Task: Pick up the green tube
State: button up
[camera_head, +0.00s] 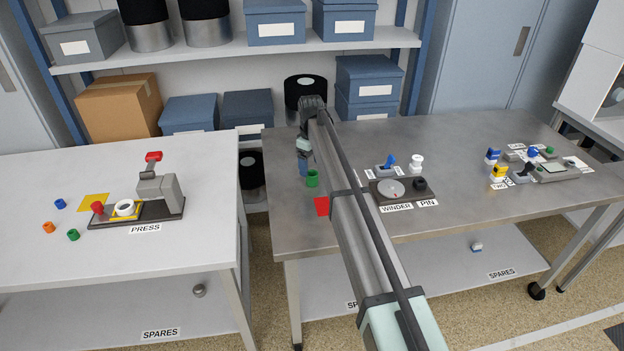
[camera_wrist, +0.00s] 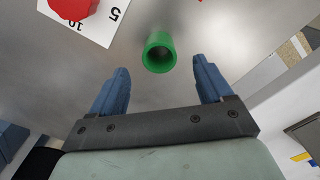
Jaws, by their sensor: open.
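A green tube (camera_head: 312,178) stands on the grey metal table, near its left edge in the head view. In the wrist view the green tube (camera_wrist: 158,62) shows its open round end, centred just beyond the fingertips. My gripper (camera_head: 304,164) is at the tube, partly hidden by my arm in the head view. In the wrist view my gripper (camera_wrist: 160,72) has its two blue fingers wide apart, with nothing held between them. The tube lies in line with the gap; I cannot tell how far below the fingertips it is.
A red square (camera_head: 322,206) lies near the tube. The wrist view shows a red knob (camera_wrist: 74,6) on a numbered white card. The winder (camera_head: 391,190) stands right of my arm. A white table (camera_head: 60,180) at left holds a press (camera_head: 158,190) and several small coloured rings.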

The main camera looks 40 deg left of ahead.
aim_at(312, 175)
jog(key=shift+d+f, duration=0.15)
jog(key=shift+f, duration=2.5)
jog(key=c, duration=1.1)
notch_tip(312, 175, up, 9)
jog(key=w+d+r+m, duration=0.2)
jog(key=w+d+r, duration=0.1)
jog(key=w+d, duration=0.9)
jog(key=s+d+n, duration=0.1)
jog(key=d, duration=1.2)
jog(key=shift+s+r+n, duration=0.25)
jog(key=shift+r+n, duration=0.1)
jog(key=shift+n, duration=0.05)
